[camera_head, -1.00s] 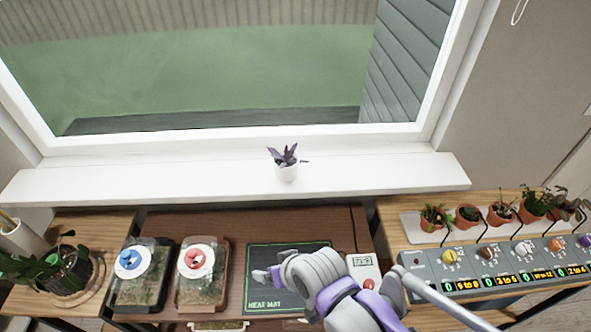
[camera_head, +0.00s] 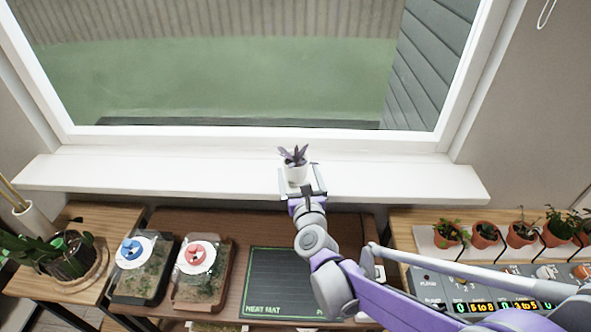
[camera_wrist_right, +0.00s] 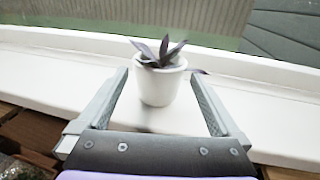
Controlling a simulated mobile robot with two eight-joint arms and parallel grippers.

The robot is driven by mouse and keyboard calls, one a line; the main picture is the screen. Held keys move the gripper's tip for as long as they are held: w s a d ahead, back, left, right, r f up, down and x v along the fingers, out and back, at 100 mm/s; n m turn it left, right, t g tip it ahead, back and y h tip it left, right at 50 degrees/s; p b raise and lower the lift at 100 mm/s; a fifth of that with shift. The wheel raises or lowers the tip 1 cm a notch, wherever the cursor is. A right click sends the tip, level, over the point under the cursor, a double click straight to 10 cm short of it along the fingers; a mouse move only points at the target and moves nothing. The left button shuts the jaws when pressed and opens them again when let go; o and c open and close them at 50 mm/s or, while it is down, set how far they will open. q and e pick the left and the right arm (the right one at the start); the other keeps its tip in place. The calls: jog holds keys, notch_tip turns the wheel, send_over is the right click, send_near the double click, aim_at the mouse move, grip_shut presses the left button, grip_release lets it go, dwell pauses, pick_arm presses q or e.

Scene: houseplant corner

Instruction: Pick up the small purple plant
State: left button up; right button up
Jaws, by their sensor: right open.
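The small purple plant (camera_head: 294,157) has dark purple leaves and stands upright in a white pot (camera_head: 297,174) on the white windowsill. My right gripper (camera_head: 300,180) is at the sill, its open fingers on either side of the pot. In the right wrist view the pot (camera_wrist_right: 160,84) sits between the far ends of the two fingers (camera_wrist_right: 160,92), with visible space on both sides. One leaf hangs out to the right, by the right finger. My left gripper is not in view.
The windowsill (camera_head: 400,180) is otherwise clear, with the window behind it. Below are two lidded boxes (camera_head: 145,268) (camera_head: 203,272), a heat mat (camera_head: 275,283), a larger potted plant (camera_head: 72,255) at left, and several small pots (camera_head: 485,234) above a control panel (camera_head: 440,288) at right.

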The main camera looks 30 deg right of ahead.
aim_at(294, 154)
jog(key=x, duration=0.8)
jog(key=shift+r, duration=0.25)
jog(key=c, duration=1.3)
jog(key=shift+o, duration=0.2)
jog(key=shift+r, duration=0.1)
